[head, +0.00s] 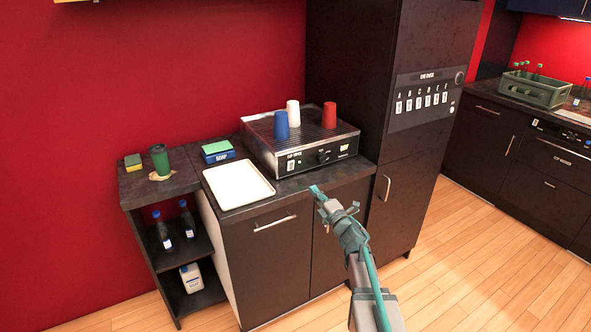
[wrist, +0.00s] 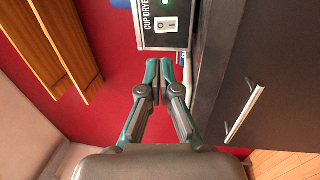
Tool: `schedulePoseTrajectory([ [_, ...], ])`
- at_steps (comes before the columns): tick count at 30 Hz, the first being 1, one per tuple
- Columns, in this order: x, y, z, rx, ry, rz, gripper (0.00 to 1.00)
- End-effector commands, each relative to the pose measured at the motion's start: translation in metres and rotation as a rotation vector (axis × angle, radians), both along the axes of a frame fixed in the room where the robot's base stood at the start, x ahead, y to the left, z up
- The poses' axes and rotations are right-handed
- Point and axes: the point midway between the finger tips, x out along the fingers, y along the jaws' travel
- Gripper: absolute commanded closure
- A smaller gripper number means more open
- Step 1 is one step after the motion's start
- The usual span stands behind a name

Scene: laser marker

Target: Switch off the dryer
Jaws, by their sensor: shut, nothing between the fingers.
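The dryer (head: 315,140) is a low dark metal box with a slatted top, standing on the counter. Its front panel carries a small switch (head: 292,166) on a white plate towards the left. In the wrist view the panel reads "CUP DRYER", turned sideways, with the switch (wrist: 165,25) at the top centre and a green light (wrist: 165,3) above it. My gripper (head: 317,191) is shut and empty, in front of the counter and to the right of the switch in the head view. In the wrist view its fingertips (wrist: 165,67) point towards the panel and appear apart from it.
A blue cup (head: 281,125), a white cup (head: 293,113) and a red cup (head: 329,116) stand on the dryer. A white tray (head: 238,184) lies left of my gripper. A tall dark cabinet (head: 428,105) stands to the right. The floor in front is clear.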

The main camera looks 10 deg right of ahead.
Motion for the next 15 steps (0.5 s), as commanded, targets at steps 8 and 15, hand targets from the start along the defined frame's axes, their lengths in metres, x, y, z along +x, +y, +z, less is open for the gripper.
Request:
schedulePoseTrajectory([
  [8,0.0,-0.0002,-0.0001,-0.005,-0.002,-0.002,1.0],
  [15,0.0083,0.0021,0.0019,-0.004,-0.003,-0.002,1.0],
])
